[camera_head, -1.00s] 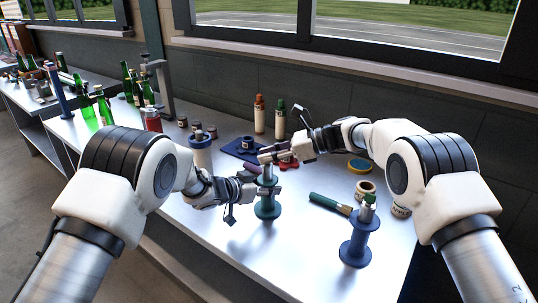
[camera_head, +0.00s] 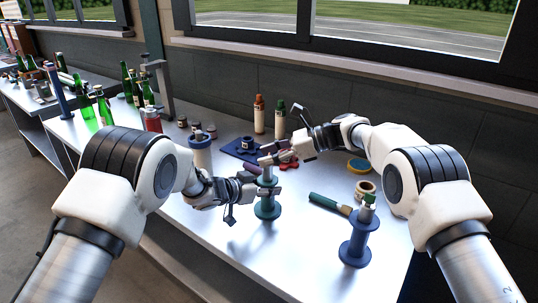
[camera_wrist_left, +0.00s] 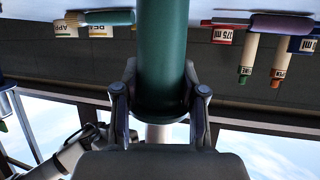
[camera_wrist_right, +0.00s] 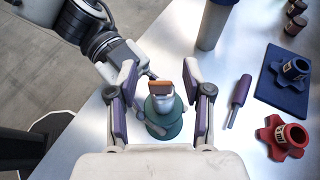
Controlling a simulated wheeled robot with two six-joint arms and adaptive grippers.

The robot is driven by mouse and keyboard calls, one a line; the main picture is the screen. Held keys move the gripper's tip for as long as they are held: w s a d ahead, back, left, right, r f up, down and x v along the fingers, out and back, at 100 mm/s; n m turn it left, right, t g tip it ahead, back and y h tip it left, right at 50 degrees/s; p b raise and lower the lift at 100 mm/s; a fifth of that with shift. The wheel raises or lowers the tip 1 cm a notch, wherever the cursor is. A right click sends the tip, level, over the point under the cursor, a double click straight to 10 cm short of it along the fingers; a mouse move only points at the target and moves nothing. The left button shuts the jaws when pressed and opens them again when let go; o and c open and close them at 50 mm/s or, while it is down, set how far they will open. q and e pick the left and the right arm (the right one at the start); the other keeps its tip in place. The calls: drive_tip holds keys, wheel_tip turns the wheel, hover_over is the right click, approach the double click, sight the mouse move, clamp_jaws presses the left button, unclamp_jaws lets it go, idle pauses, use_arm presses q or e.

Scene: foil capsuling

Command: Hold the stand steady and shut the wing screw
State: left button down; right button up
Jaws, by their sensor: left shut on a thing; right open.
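The teal spool-shaped stand (camera_head: 267,210) is upright on the table. Its teal column (camera_wrist_left: 162,45) fills the gap between my left fingers in the left wrist view. My left gripper (camera_head: 266,190) is shut on this column, below its top. A grey head with an orange-brown wing piece (camera_wrist_right: 164,88), apparently the wing screw, tops the stand in the right wrist view. My right gripper (camera_wrist_right: 164,92) is open above it, its purple-padded fingers on either side and apart from it. In the head view my right gripper (camera_head: 268,155) partly hides the stand's top.
A blue stand (camera_head: 357,240) and a green-handled tool (camera_head: 328,203) are on the right. Green bottles (camera_head: 103,106) stand at the left. The front table surface is clear.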

drive_tip(key=w+v, duration=0.1)
drive_tip(key=v, duration=1.1)
drive_tip(key=shift+s, duration=0.45)
drive_tip(key=shift+s+a, duration=0.1)
drive_tip(key=shift+s, duration=0.1)
drive_tip(key=x, duration=1.2)
drive_tip(key=shift+w, duration=0.15)
clamp_jaws()
